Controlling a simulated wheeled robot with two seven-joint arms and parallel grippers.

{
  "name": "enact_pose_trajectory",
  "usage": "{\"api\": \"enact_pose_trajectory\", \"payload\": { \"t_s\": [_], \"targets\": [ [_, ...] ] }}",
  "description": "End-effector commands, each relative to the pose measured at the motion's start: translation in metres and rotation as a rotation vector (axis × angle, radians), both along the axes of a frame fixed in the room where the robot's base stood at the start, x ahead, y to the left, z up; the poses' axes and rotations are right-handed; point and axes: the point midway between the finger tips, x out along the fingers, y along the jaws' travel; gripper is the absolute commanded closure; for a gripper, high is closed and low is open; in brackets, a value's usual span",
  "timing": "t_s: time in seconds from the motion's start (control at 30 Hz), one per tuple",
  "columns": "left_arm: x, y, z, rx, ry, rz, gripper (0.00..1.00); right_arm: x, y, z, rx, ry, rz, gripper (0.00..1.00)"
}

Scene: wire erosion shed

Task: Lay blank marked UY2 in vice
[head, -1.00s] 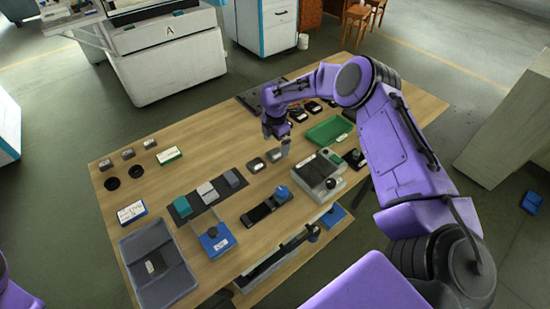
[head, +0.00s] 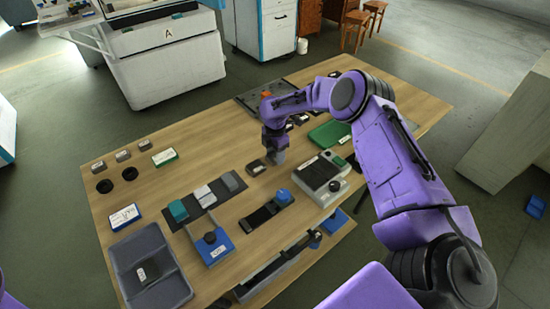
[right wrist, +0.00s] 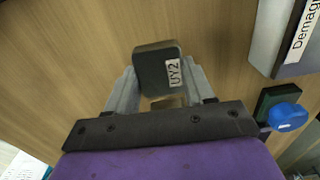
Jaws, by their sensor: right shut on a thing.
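The dark blank marked UY2 (right wrist: 158,68) sits between the fingertips of my right gripper (right wrist: 156,88) in the right wrist view, its white label facing the camera. In the head view my right gripper (head: 276,157) is low over the middle of the table, shut on this blank, which is mostly hidden there. I cannot tell whether the blank touches the table. A long dark fixture with a blue knob (head: 262,214), possibly the vice, lies nearer the front edge. My left gripper is out of view.
Another dark blank (head: 256,167) lies close beside the right gripper. The grey demagnetizer (head: 335,193) stands to the right, a green tray (head: 328,133) behind it. Teal, white and grey blocks stand on a dark strip (head: 208,207). A grey tray (head: 118,250) lies at front left.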

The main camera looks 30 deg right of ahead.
Motion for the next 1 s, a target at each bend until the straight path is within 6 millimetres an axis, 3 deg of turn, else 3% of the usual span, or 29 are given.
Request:
{"api": "enact_pose_trajectory", "payload": {
  "t_s": [0.27, 1.0],
  "targets": [
    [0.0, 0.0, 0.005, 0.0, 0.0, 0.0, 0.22, 0.001, 0.0, 0.007, 0.0, -0.004, 0.0, 0.96],
    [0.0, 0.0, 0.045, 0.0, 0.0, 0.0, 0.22, 0.001, 0.0, 0.059, 0.0, -0.004, 0.0, 0.96]
  ]
}}
